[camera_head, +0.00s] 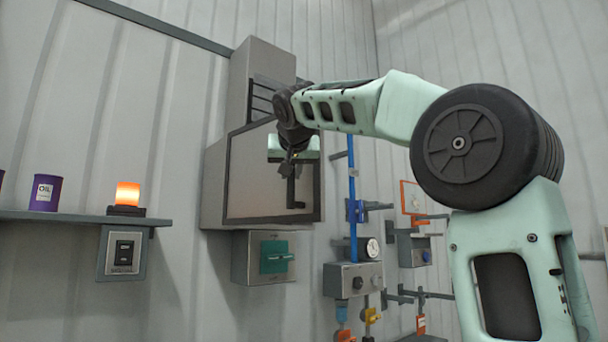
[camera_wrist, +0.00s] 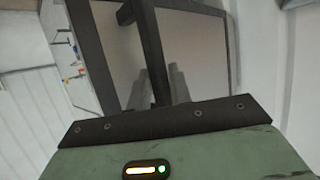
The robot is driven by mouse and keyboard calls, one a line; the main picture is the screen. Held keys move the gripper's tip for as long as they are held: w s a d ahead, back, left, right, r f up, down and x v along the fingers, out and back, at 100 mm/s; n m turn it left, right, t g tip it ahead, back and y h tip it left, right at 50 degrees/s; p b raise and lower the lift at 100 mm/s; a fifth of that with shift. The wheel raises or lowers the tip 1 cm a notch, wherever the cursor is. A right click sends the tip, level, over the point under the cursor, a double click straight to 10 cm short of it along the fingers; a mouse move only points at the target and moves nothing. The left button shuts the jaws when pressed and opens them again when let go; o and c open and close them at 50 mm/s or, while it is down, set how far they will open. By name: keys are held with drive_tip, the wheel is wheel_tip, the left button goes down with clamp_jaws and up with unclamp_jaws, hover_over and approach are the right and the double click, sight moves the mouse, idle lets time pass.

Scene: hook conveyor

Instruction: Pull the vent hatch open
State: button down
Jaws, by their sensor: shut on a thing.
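The vent hatch (camera_head: 245,180) is a grey panel with a dark frame on the front of a grey wall box. A dark upright handle bar (camera_head: 291,192) stands on its face; the bar also crosses the panel in the wrist view (camera_wrist: 146,42). My gripper (camera_head: 291,166) is at the handle in front of the panel and is shut on it. In the wrist view its grey fingers (camera_wrist: 176,84) are close beside the bar. My wrist hides the upper part of the hatch. I cannot tell whether the hatch is ajar.
A blue pipe (camera_head: 352,200) and gauge boxes (camera_head: 352,280) are to the right. A shelf (camera_head: 75,216) on the left holds a purple oil can (camera_head: 46,193) and a lit orange lamp (camera_head: 128,194).

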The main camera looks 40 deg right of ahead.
drive_tip(key=w+a+m+g+h, duration=0.2)
drive_tip(key=a+m, duration=0.1)
drive_tip(key=a, duration=0.5)
drive_tip(key=shift+a+g, duration=0.3)
drive_tip(key=shift+r, duration=0.1)
drive_tip(key=c, duration=1.4)
unclamp_jaws()
drive_tip(key=v, duration=1.7)
drive_tip(key=shift+a, duration=0.3)
drive_tip(key=shift+f, duration=0.25)
